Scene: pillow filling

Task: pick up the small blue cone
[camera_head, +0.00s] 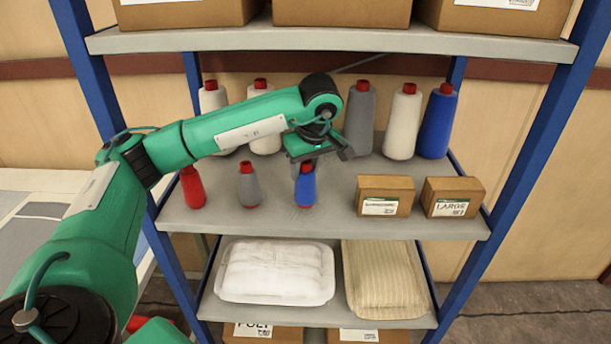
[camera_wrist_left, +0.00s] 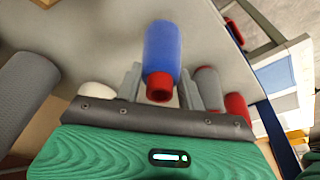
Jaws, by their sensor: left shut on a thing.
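The small blue cone (camera_head: 305,188) with a red tip stands upright on the middle shelf, at the right end of a front row of small cones. Its base looks level with its neighbours. My left gripper (camera_head: 306,163) comes down over its top from above and is shut on it. In the left wrist view the blue cone (camera_wrist_left: 163,48) lies between the two grey fingers, its red tip towards the palm. The gripper partly hides the cone's tip in the head view. My right gripper is out of view.
A small grey cone (camera_head: 249,186) and a small red cone (camera_head: 192,188) stand to the left. Tall cones, including a blue one (camera_head: 438,122), stand behind. Small boxes (camera_head: 384,196) sit to the right. The upper shelf (camera_head: 330,40) overhangs my arm.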

